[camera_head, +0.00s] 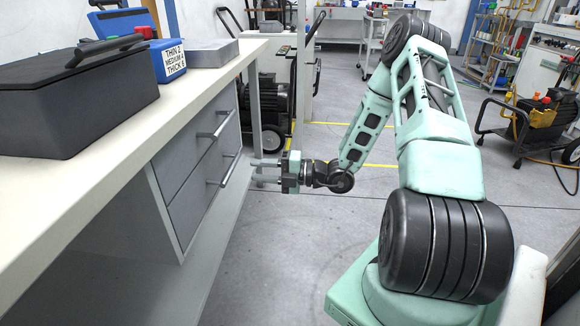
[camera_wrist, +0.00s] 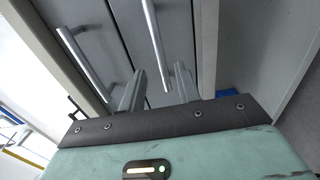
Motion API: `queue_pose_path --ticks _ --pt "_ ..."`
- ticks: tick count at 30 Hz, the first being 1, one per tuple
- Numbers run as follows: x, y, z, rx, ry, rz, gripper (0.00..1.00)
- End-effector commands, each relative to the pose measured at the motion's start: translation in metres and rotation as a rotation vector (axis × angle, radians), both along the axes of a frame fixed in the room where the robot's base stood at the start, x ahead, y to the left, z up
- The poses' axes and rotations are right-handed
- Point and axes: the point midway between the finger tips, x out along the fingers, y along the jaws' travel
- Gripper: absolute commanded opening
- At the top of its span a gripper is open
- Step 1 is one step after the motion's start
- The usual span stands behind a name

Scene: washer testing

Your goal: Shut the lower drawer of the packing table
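The packing table (camera_head: 110,165) stands at the left with two grey drawers under its top. The upper drawer (camera_head: 180,160) and lower drawer (camera_head: 196,200) each have a bar handle; the lower handle (camera_head: 230,170) is on the side toward my gripper. I cannot tell how far the lower drawer stands out. My gripper (camera_head: 262,171) is to the right of the drawer fronts, fingers pointing left toward them. In the wrist view the fingers (camera_wrist: 160,75) are apart and empty, and the end of one handle (camera_wrist: 155,40) appears between them. Contact cannot be told.
A wheeled black machine (camera_head: 275,95) stands behind the table. The floor (camera_head: 300,245) right of the drawers is clear.

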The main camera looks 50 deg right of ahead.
Motion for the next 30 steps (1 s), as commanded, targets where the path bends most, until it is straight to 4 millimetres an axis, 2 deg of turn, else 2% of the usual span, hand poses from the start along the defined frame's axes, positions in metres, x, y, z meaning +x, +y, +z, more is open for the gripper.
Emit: queue_pose_path --ticks 1,6,12,18,30 --pt "-0.01 -0.009 0.003 0.0 0.001 -0.005 0.33" --pt "-0.038 -0.031 0.003 0.001 0.001 -0.004 0.33" --pt "-0.06 -0.047 0.001 0.0 0.0 -0.001 0.33" --pt "-0.067 -0.052 0.0 0.0 0.0 0.001 0.33" --pt "-0.067 -0.052 -0.001 0.0 0.0 0.001 0.33"
